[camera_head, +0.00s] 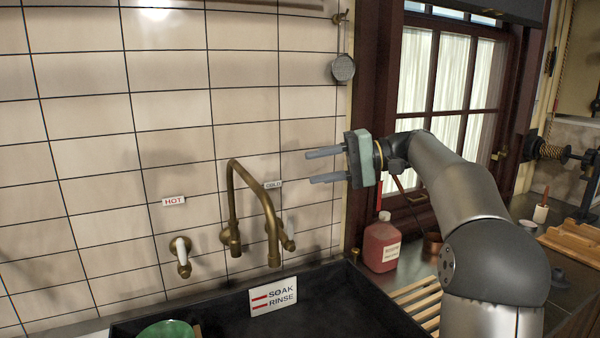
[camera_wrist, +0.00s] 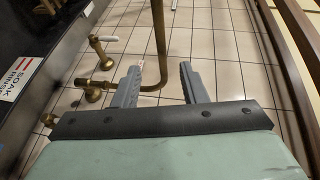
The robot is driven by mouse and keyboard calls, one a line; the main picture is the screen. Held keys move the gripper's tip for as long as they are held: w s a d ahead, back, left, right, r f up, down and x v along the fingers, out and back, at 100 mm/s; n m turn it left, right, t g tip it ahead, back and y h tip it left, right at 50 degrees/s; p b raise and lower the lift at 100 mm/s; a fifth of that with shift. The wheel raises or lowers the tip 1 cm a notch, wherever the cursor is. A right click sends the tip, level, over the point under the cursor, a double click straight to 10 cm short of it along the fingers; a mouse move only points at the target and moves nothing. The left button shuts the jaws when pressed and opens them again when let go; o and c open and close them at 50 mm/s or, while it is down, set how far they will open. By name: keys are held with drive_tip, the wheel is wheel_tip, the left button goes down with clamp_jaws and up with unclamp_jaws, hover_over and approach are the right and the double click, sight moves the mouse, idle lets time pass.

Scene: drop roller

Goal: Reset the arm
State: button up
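My gripper (camera_head: 326,165) is raised in the air, right of the brass faucet, with its two grey fingers apart and pointing left. In the wrist view the same gripper (camera_wrist: 163,85) shows its fingers spread with nothing between them; the brass faucet pipe (camera_wrist: 158,45) and the tiled wall appear beyond. My arm reaches in from the right of the head view.
A black sink (camera_head: 330,297) with a "SOAK RINSE" sign (camera_head: 273,296) lies below. A green bowl (camera_head: 168,329) sits at the bottom left. A red bottle (camera_head: 381,244) stands on the counter beside a wooden rack (camera_head: 418,300). The brass faucet (camera_head: 268,205) rises at the wall.

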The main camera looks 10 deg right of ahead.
drive_tip(key=shift+d, duration=0.2)
drive_tip(key=s+a+f+m+h, duration=0.1)
drive_tip(key=s+a+f+h, duration=0.1)
drive_tip(key=s+f, duration=0.3)
drive_tip(key=s+a+f+m+g+h, duration=0.1)
drive_tip(key=s+a+f+h, duration=0.15)
drive_tip(key=f, duration=0.35)
drive_tip(key=s+a+f+m+h, duration=0.1)
drive_tip(key=s+a+f+h, duration=0.2)
drive_tip(key=f, duration=0.3)
drive_tip(key=s+d+f+n+h, duration=0.2)
drive_tip(key=s+f+h, duration=0.2)
drive_tip(key=s+f, duration=0.4)
drive_tip(key=s+d+f+n+h, duration=0.1)
drive_tip(key=s+d+f+h, duration=0.2)
drive_tip(key=s+f, duration=0.5)
drive_tip(key=s+h, duration=0.1)
drive_tip(key=s, duration=0.5)
drive_tip(key=shift+d+f+n+g, duration=0.25)
drive_tip(key=shift+d+n+g, duration=0.05)
drive_tip(key=shift+d+n, duration=0.1)
